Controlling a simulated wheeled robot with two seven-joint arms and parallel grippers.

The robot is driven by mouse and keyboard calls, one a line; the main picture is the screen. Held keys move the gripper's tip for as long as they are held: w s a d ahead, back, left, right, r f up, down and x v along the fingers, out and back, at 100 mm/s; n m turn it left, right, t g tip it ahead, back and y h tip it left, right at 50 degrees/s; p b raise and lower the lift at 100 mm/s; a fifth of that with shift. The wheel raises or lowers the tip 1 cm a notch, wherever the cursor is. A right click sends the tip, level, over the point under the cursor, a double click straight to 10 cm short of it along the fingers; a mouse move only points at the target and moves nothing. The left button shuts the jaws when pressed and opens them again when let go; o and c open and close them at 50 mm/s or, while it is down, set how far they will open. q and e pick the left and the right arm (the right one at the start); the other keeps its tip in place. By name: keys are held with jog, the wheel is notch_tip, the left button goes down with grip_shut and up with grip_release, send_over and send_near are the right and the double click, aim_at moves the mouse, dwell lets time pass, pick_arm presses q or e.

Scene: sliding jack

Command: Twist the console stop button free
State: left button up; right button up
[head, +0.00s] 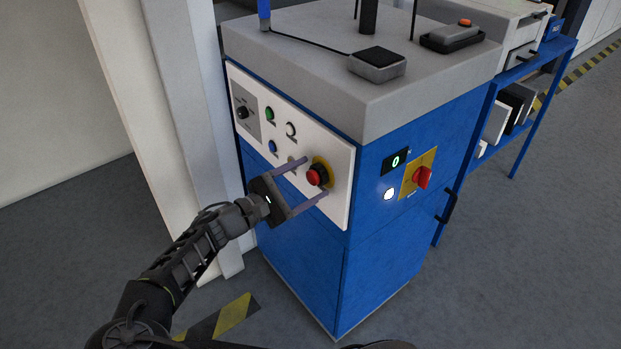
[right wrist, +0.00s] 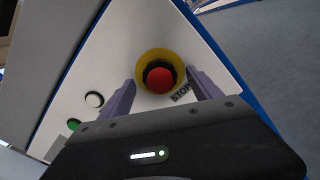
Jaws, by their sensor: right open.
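The stop button is a red knob (head: 316,177) on a yellow round plate, on the white front panel (head: 340,212) of the blue console. In the right wrist view the red knob (right wrist: 159,78) sits between the fingertips, with the word STOP beside its yellow ring (right wrist: 145,62). My right gripper (head: 317,174) is open and faces the panel, one finger on each side of the knob. In the right wrist view there is a gap between each finger and the knob. How far the tips reach along it is hard to tell. My left gripper is not in view.
The panel also has a green button (head: 269,113), a blue button (head: 272,146), a white button (head: 291,129) and a black selector (head: 242,112). A red rotary switch (head: 422,177) is on the console's right side. A pale post (head: 180,90) stands left of the console.

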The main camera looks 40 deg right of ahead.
jog(key=shift+a, duration=0.1)
dwell(0.6)
jog(key=shift+w+a+p, duration=0.1)
jog(key=shift+a+p, duration=0.3)
jog(key=shift+a, duration=0.95)
jog(key=a+p, duration=0.1)
jog(key=a, duration=0.4)
